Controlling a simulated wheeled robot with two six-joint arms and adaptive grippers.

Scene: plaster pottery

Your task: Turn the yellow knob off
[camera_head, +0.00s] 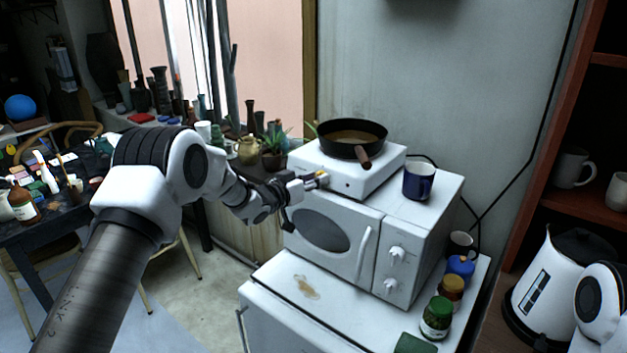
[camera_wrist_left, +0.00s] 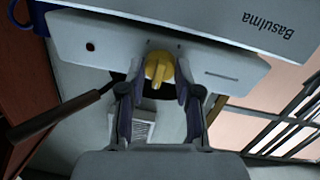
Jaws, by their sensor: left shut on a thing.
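The yellow knob (camera_head: 322,178) is on the front of a small white stove (camera_head: 376,179), which stands on a microwave. In the left wrist view the knob (camera_wrist_left: 158,70) sits between the two fingers of my left gripper (camera_wrist_left: 163,82). My left gripper (camera_head: 311,184) is shut on the knob, which it partly hides in the head view. A black pan (camera_head: 352,136) with a brown handle rests on the stove. My right gripper is not in view; only part of my right arm shows at the lower right.
The white microwave (camera_head: 321,231) stands on a white cabinet (camera_head: 290,293). A blue mug (camera_head: 419,181) stands on it, right of the stove. Jars (camera_head: 436,318) line the cabinet's right side. A kettle (camera_head: 555,284) is at right. A plant (camera_head: 275,146) and vases stand behind my left arm.

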